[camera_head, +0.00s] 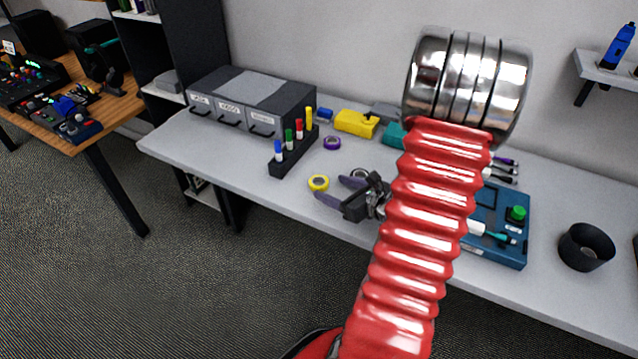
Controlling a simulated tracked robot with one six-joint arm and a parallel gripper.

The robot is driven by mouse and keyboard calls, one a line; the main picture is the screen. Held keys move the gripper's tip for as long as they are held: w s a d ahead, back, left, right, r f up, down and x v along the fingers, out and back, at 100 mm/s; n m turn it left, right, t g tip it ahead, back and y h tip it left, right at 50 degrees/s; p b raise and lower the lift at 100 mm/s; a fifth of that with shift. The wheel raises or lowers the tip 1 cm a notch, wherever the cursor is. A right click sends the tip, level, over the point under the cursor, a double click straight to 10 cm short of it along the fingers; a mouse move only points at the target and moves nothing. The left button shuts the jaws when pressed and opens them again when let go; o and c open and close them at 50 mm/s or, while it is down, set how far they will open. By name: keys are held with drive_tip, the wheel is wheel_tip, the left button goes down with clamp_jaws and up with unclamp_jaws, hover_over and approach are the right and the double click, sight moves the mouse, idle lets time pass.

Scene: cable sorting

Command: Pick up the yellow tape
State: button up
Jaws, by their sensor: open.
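The yellow tape (318,183) is a small ring lying flat on the light grey table (226,159), near its front edge. My gripper (335,189) is just to the right of the tape, with its dark purple-grey fingers pointing left towards it. The fingers are apart and nothing shows between them. The tape appears to lie just beyond the fingertips; I cannot tell whether they touch. My red ribbed arm covers part of the table to the right of the gripper.
A purple tape (332,143) lies behind the yellow one. A black rack (293,152) with several coloured markers stands to the left, before a grey drawer unit (252,102). A blue case (508,226) and black cup (586,247) are right.

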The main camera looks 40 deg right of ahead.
sight(315, 180)
drive_tip(key=shift+x, duration=2.55)
drive_tip(key=shift+r, duration=0.1)
drive_tip(key=shift+c, duration=0.3)
drive_tip(key=c, duration=1.1)
